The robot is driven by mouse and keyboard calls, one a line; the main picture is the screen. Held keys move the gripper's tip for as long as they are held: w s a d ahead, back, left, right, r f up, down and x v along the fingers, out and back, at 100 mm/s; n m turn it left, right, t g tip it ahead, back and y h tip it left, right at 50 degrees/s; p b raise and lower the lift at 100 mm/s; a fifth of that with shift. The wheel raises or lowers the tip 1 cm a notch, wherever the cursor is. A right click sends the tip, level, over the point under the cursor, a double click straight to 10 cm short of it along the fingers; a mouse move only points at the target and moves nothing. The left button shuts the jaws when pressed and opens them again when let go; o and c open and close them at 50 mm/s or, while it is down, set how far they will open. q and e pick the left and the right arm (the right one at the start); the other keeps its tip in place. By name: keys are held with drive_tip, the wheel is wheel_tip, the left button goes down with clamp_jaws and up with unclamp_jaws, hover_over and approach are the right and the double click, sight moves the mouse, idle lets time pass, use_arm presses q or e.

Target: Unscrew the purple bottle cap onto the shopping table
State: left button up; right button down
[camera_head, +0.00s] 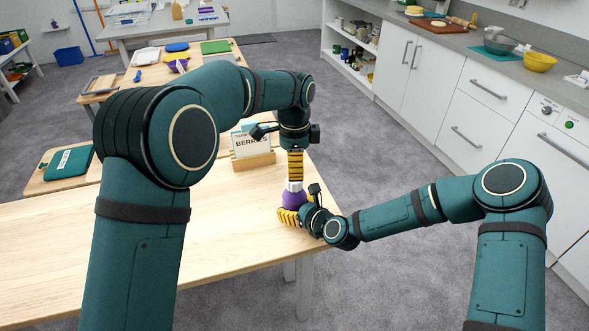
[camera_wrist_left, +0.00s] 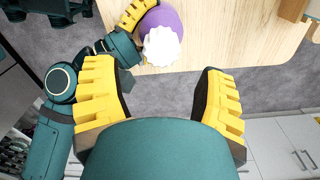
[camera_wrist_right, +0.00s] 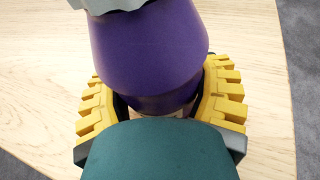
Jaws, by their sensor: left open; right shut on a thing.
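The purple bottle (camera_head: 294,201) stands near the right corner of the wooden table, its ribbed white cap (camera_head: 293,186) on top. In the left wrist view the cap (camera_wrist_left: 163,46) shows in front of the purple body (camera_wrist_left: 158,17). My right gripper (camera_head: 291,216) is shut around the bottle's lower body. In the right wrist view its yellow fingers lie on both sides of the bottle (camera_wrist_right: 148,52). My left gripper (camera_head: 294,168) points down above the cap. In the left wrist view its fingers are spread and hold nothing. In the head view they partly overlap the cap's top.
A teal case (camera_head: 68,162) lies on a board (camera_head: 45,183) at left. The wooden table (camera_head: 240,232) is bare at the front. White cabinets (camera_head: 425,70) stand at right beyond open floor.

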sight(294, 199)
use_arm(q)
drive_tip(key=shift+a+r+m, duration=0.1)
drive_tip(key=shift+r+m, duration=0.5)
drive_tip(key=shift+r, duration=0.1)
drive_tip(key=shift+f, duration=3.85)
clamp_jaws()
drive_tip(key=shift+n, duration=1.5)
unclamp_jaws()
